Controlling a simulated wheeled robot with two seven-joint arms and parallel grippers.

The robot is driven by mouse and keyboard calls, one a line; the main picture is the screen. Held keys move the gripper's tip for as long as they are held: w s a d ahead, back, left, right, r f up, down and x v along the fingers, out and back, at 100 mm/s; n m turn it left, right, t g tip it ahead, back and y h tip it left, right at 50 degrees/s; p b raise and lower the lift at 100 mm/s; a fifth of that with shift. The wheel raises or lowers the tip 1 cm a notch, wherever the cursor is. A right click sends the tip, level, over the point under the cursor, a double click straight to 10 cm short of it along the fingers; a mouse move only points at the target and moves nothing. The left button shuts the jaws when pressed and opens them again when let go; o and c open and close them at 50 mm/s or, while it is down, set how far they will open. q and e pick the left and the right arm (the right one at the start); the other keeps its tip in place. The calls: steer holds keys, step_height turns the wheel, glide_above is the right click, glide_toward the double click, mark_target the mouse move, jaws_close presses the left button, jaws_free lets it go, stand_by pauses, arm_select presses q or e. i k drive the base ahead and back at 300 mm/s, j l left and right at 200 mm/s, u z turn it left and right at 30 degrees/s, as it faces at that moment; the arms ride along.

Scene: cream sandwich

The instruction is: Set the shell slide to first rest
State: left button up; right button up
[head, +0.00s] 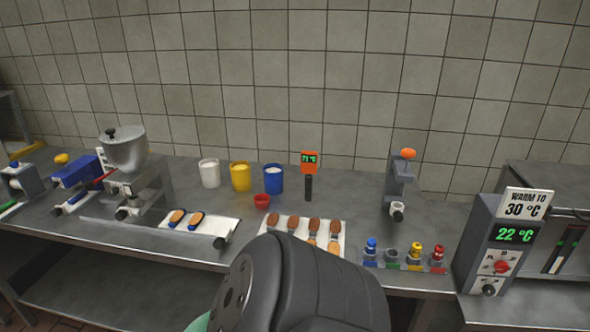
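A white slide plate (214,228) carries two brown oval shells (195,219) with blue edges. It lies on a grey rail (105,226) to the right of a steel hopper machine (125,150). A grey cylindrical knob (221,242) sits at the plate's front right corner. The shells lie to the right of the hopper's nozzle, not under it. I cannot make out any rest marks on the rail. One of my dark arm links fills the bottom middle. Neither gripper's fingers can be seen.
White (209,173), yellow (240,176) and blue (273,179) cups stand behind a small red cup (262,201). A white tray (340,228) holds several brown shells. Coloured-cap nozzles (415,255) stand right of it. A heater box (490,245) reads 22 °C.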

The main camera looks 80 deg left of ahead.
mark_target(224, 227)
steer(key=u, duration=3.5)
steer(key=k+j+u, duration=0.15)
steer(key=k+j, duration=0.15)
steer(key=j, duration=0.2)
